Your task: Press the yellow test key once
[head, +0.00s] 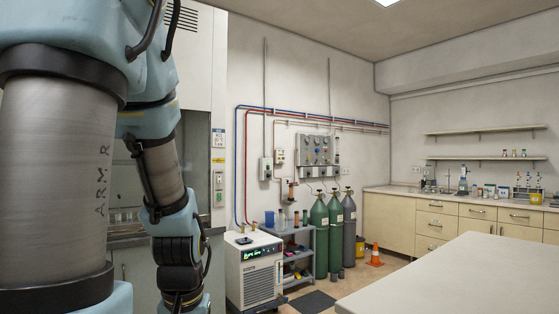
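I cannot make out a yellow test key for certain in the head view. My arm fills the left side and reaches down to the bottom edge. My gripper is out of the picture, so its state and anything near it are hidden. My arm also covers part of the tall grey cabinet with a dark window (200,130) behind it.
A white floor unit with a lit green display (254,270) stands right of my arm. A pale table (460,280) takes the right foreground.

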